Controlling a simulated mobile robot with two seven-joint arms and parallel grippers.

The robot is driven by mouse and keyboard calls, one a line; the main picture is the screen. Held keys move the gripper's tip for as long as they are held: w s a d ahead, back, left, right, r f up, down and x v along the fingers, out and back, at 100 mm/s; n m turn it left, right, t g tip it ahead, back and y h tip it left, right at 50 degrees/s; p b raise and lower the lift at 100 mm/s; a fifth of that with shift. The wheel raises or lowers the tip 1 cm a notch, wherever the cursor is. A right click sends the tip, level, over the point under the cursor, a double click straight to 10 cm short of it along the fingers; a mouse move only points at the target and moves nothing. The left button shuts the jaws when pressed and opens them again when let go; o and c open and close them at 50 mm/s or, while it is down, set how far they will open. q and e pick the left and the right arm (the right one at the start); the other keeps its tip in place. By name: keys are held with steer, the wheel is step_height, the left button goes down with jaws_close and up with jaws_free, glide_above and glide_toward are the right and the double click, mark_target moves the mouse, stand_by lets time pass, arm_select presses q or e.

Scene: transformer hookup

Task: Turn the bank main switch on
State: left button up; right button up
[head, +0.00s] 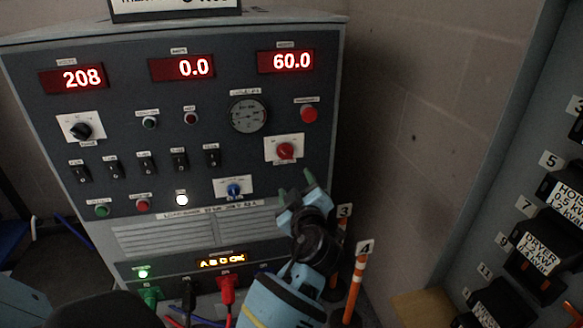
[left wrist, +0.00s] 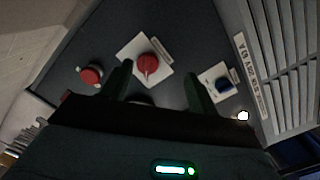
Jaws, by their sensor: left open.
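A red rotary knob (head: 285,151) on a white plate sits on the right of the dark grey panel; its label is too small to read, so I cannot confirm that it is the bank main switch. In the left wrist view the red knob (left wrist: 148,65) shows with its pointer line, ahead of and between my fingers. My left gripper (head: 296,188) is open and empty, below the knob and apart from it in the head view. Its two dark green fingers (left wrist: 157,88) show in the left wrist view. My right gripper is not in view.
A red button (head: 309,114) sits above the knob and a blue knob (head: 233,189) lower left. Red displays (head: 286,61) read 208, 0.0 and 60.0. Orange-and-white posts (head: 356,285) stand right of my arm. A labelled breaker panel (head: 540,250) is at far right.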

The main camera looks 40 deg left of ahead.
mark_target(288, 156)
arm_select(q)
steer(key=shift+n+y, duration=0.6)
steer(key=shift+n, duration=0.2)
steer(key=w+a+r, duration=0.1)
steer(key=a, duration=0.1)
steer(key=w+a+r, duration=0.1)
steer(key=w, duration=0.1)
steer(key=w+a+r, duration=0.1)
steer(key=w+a, duration=0.1)
steer(key=shift+a+p, duration=0.3)
steer(key=shift+p, duration=0.1)
steer(key=shift+w+a+f, duration=0.1)
steer(key=shift+w+a, duration=0.2)
steer(key=shift+a, duration=0.15)
steer(key=c, duration=0.9)
steer(key=shift+c, duration=0.2)
